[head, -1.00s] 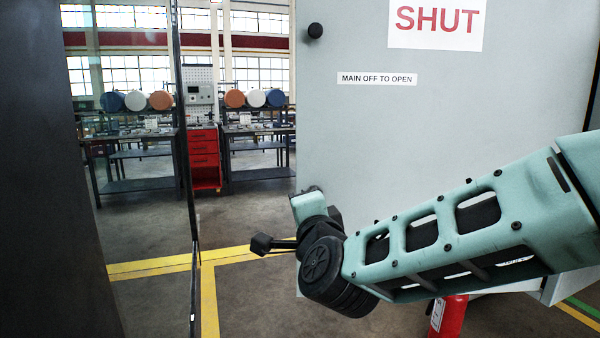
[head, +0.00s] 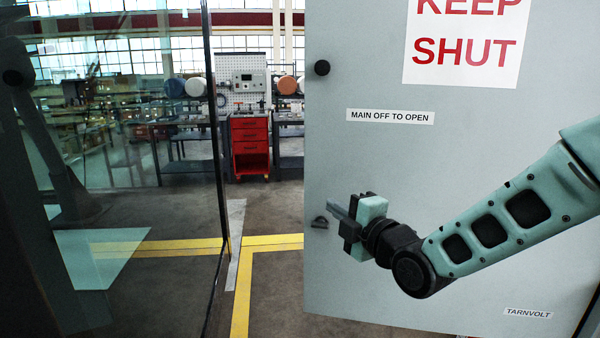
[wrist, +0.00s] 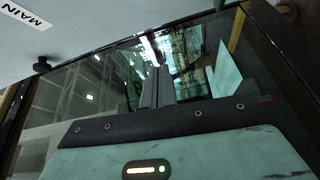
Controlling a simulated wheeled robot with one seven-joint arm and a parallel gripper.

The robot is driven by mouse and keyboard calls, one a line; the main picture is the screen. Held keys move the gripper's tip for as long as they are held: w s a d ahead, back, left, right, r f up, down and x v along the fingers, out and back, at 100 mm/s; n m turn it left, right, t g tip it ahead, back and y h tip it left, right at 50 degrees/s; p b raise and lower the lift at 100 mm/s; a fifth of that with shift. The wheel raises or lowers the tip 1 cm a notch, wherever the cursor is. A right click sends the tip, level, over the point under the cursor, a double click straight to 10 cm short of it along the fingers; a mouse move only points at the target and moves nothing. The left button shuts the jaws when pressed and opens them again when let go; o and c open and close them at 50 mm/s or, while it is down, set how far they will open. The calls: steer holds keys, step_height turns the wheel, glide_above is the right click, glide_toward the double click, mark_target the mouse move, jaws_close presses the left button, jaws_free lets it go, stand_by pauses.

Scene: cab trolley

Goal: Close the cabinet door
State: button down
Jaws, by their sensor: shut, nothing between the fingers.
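A large grey panel (head: 480,230) with a red "KEEP SHUT" sign fills the right of the head view. A dark reflective glass panel (head: 150,290) stands on the left, and a gap separates the two.
Through the gap I see a red drawer cart (head: 250,145), workbenches and drums far back. Yellow lines (head: 255,243) mark the open grey floor. The glass has a dark upright edge (head: 218,150).

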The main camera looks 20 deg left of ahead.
steer(key=n+p, duration=0.1)
steer(key=p, duration=0.3)
glide_toward(305, 179)
steer(key=a, duration=0.4)
steer(key=shift+w+a+r+p, duration=0.1)
steer(key=shift+w+a+p, duration=0.1)
steer(key=shift+w, duration=0.2)
steer(key=shift+w+a+p, duration=0.1)
steer(key=shift+w+p, duration=0.05)
steer(key=shift+w, duration=0.25)
steer(key=shift+w+a, duration=0.25)
steer(key=shift+w, duration=0.55)
steer(key=shift+w, duration=0.1)
